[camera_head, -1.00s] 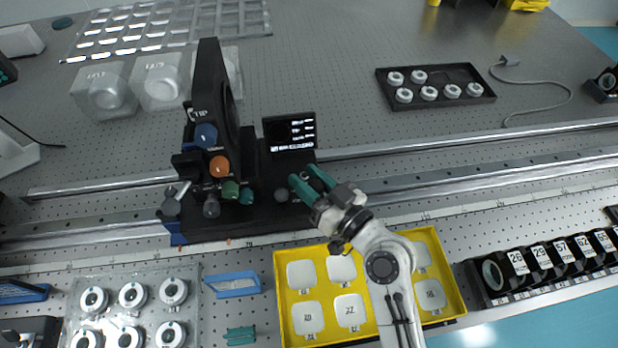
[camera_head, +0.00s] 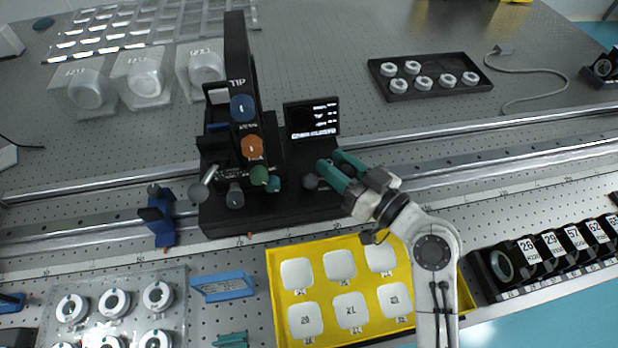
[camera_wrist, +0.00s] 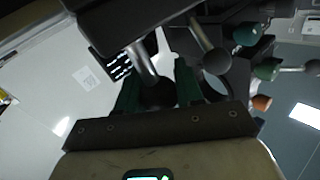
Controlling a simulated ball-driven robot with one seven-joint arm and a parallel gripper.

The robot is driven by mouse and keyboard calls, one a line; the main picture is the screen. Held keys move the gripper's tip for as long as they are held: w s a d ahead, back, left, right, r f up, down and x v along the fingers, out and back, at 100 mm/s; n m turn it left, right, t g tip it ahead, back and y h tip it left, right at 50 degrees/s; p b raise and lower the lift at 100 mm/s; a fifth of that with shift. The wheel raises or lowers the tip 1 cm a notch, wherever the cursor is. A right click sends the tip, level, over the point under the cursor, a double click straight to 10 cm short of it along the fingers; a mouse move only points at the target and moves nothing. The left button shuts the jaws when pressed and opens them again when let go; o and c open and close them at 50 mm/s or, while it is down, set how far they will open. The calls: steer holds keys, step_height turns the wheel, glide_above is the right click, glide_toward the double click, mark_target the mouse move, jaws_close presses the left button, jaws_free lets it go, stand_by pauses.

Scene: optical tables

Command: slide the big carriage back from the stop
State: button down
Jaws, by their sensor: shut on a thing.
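The big carriage (camera_head: 225,222) is a black block on the rail, with a tall upright plate, coloured knobs and a small display (camera_head: 312,119). My gripper (camera_head: 332,168) is at its right part, from the right. The teal fingers are shut on a dark rounded knob (camera_wrist: 158,93) of the carriage, seen between them in the wrist view; in the head view the fingers largely hide the hold. The blue stop (camera_head: 162,228) stands on the rail left of the carriage, with a clear gap between them.
Rails (camera_head: 470,178) run on to the right, with bare rail beyond my gripper. A yellow tray (camera_head: 275,300) lies in front, under my arm. A row of black numbered holders (camera_head: 530,262) stands front right. A black tray (camera_head: 382,73) of white rings lies behind the rails.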

steer(key=w+d+b, duration=0.3)
steer(key=d+b, duration=0.1)
steer(key=d, duration=0.5)
steer(key=shift+d+b, duration=0.35)
steer(key=shift+d, duration=0.05)
steer(key=c, duration=0.8)
jaws_free()
steer(key=shift+o, duration=0.2)
steer(key=s+d+r+p, duration=0.1)
steer(key=s+r+p, duration=0.8)
steer(key=s+r, duration=0.4)
steer(key=shift+s+p, duration=0.35)
steer(key=shift+s, duration=0.15)
